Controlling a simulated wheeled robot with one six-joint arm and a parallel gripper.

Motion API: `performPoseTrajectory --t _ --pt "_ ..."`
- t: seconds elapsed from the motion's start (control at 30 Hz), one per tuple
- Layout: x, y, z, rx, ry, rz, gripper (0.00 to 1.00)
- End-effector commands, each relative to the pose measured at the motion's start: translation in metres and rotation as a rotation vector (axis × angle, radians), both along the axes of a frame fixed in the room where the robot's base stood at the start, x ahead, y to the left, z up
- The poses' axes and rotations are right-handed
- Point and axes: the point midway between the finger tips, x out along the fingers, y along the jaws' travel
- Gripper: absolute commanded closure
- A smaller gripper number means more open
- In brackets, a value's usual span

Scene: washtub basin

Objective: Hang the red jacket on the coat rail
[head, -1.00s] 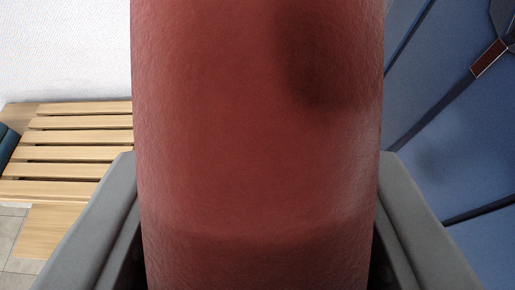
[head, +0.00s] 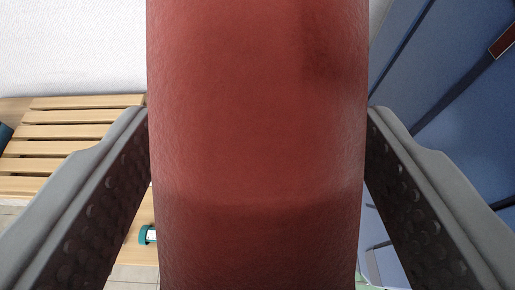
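The red jacket (head: 257,110) fills the middle of the head view from top to bottom as a broad, smooth red form, darker in its lower part. Its upper and lower ends are out of view. My gripper (head: 258,112) has one grey finger on each side of it. The fingers are spread, with their dark studded inner pads in view. Lower down, gaps show between the pads and the jacket. The far finger ends meet the jacket's outline, and I cannot tell whether they touch it. The coat rail is not in view; the jacket hides what is behind it.
A slatted wooden bench (head: 68,132) stands at the left before a white wall (head: 75,45). A small teal-and-white item (head: 149,235) shows between the left finger and the jacket. Blue panels (head: 455,110) with dark seams fill the right side, close to my right finger.

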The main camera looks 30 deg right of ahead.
Motion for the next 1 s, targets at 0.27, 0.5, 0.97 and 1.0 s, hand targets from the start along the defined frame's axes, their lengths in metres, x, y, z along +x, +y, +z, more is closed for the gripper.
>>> performPoseTrajectory --t 0.27,0.5,0.97,1.0 --pt "-0.003 0.002 0.001 0.001 0.001 0.000 0.35" --pt "-0.031 0.019 0.015 -0.001 -0.001 0.000 0.35" --pt "-0.103 0.063 0.050 -0.001 -0.001 0.000 0.35" --pt "-0.109 0.066 0.053 0.000 -0.001 0.000 0.35"
